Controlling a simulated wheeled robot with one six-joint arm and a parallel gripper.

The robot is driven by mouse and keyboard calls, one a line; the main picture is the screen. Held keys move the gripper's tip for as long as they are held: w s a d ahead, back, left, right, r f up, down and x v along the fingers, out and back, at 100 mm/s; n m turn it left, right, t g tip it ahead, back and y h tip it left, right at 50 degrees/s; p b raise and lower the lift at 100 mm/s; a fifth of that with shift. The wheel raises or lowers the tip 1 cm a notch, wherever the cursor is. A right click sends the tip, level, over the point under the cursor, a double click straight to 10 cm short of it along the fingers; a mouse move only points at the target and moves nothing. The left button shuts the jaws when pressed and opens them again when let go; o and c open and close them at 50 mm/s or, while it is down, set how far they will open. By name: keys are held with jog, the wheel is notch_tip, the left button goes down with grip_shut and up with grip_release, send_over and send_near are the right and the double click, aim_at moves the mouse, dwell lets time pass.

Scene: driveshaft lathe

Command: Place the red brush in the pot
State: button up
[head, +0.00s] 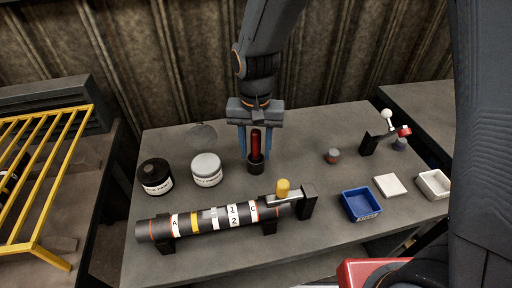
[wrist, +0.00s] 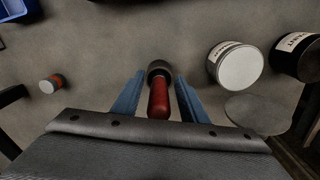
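A striped shaft (head: 215,219) lies in front. A blue tray (head: 361,203), white trays and a small orange-banded cylinder (head: 332,156) are right.

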jog(key=shift+r, duration=0.1)
notch_tip(320, 180, up, 12)
jog(key=shift+r+b, duration=0.1)
jog(key=shift+b, duration=1.1)
jog(key=s+d+f, duration=0.2)
jog(key=d+f, duration=0.1)
jog(key=d, duration=0.4)
jog(key=s+d+f, duration=0.2)
jog(key=d+f, duration=0.1)
jog(key=d, duration=0.4)
jog(key=s+d+f+t, duration=0.1)
jog(key=s+d+f, duration=0.1)
jog(key=d+f, duration=0.2)
jog(key=d, duration=0.3)
jog(key=shift+d+n, duration=0.25)
jog(key=shift+n, duration=0.05)
jog(key=shift+c, duration=1)
jog(key=shift+d, duration=0.1)
